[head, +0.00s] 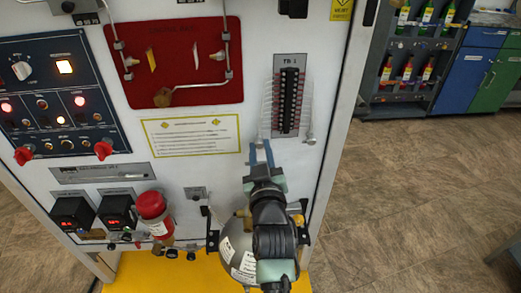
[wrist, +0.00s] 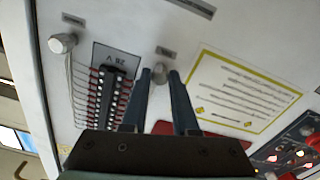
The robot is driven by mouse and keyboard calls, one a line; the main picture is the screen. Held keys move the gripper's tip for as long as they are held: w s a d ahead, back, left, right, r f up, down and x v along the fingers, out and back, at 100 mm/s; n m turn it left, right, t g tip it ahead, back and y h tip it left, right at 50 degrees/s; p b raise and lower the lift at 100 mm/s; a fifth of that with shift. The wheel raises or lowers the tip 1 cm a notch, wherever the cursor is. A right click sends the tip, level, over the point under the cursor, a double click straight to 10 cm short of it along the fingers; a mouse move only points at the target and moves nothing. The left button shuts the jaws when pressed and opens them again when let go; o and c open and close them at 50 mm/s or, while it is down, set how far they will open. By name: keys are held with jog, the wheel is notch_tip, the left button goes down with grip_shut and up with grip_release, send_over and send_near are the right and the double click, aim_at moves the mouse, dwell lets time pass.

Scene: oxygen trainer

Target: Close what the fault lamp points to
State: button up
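My gripper (head: 261,153) is in front of the white trainer panel, below the terminal strip (head: 289,95). Its two blue fingers are apart with nothing between them in the head view. In the wrist view the fingertips (wrist: 162,76) are on either side of a small grey knob (wrist: 160,72); I cannot tell whether it is between them or behind. A second knob (wrist: 62,43) is near the panel edge. Which is the fault lamp is not readable.
Red handles (head: 103,150) stick out below the lamps. A red board (head: 160,60) carries metal tubing, with a yellow-bordered placard (head: 192,133) below. A red cylinder (head: 153,205) and a silver sphere (head: 238,258) stand low on the trainer. The floor (head: 420,190) at right is clear.

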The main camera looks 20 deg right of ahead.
grip_shut()
jog(key=shift+m, duration=0.4)
jog(key=m+p, duration=0.1)
jog(key=m, duration=0.4)
jog(key=shift+m+p, duration=0.3)
jog(key=shift+p, duration=0.1)
jog(key=m+p, duration=0.1)
jog(key=m, duration=0.4)
jog(key=shift+m+p, duration=0.3)
jog(key=shift+p, duration=0.05)
jog(key=m+p, duration=0.1)
jog(key=m, duration=0.5)
jog(key=shift+p, duration=0.3)
jog(key=m+p, duration=0.1)
jog(key=m, duration=0.4)
jog(key=shift+m, duration=0.4)
